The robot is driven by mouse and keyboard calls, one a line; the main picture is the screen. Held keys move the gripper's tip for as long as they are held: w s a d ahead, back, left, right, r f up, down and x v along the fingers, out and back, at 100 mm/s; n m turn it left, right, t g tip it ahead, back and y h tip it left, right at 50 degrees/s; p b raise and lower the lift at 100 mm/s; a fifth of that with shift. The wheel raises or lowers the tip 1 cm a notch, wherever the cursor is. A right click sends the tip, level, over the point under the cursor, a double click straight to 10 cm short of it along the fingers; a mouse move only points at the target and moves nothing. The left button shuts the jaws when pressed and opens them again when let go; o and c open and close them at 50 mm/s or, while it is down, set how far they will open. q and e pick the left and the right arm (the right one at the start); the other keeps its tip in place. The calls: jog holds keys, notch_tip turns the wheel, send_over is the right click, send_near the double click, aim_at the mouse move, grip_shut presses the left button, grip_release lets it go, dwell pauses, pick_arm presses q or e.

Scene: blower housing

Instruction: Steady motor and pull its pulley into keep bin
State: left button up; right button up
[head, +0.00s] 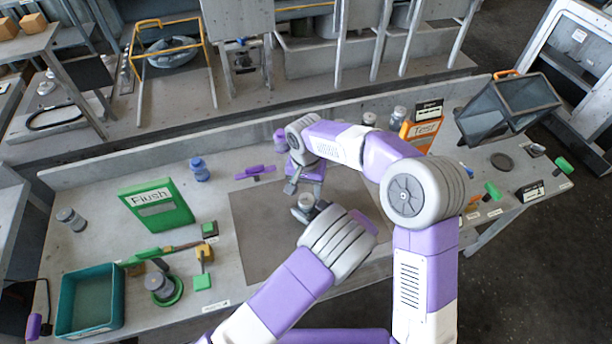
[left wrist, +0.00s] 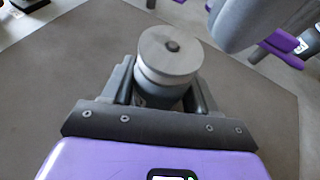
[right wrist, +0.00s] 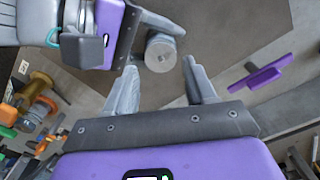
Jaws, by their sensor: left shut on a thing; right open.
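The motor is a grey cylinder with a round, light grey pulley (left wrist: 170,50) on its top, a dark shaft end at its centre. My left gripper (left wrist: 162,90) is shut around the motor body below the pulley; the motor stands roughly upright. In the head view the motor (head: 306,202) is on the dark mat, partly hidden by my left wrist. My right gripper (right wrist: 162,85) is open and empty, apart from the pulley (right wrist: 160,54), which shows beyond its fingertips. A teal bin (head: 118,290) stands at the front left; its label is unreadable, so I cannot tell whether it is the keep bin.
A purple-handled tool (head: 255,172) lies near the mat's back edge. The mat (head: 262,250) is bare left of the motor.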

aim_at(306, 196)
jog(key=shift+f, duration=2.4)
jog(key=c, duration=0.9)
jog(key=shift+c, duration=0.2)
jog(key=shift+r, duration=0.3)
jog(key=shift+r, duration=0.9)
pick_arm(q)
jog(key=o, duration=1.6)
pick_arm(e)
notch_tip(306, 196, up, 4)
jog(key=shift+f, duration=0.1)
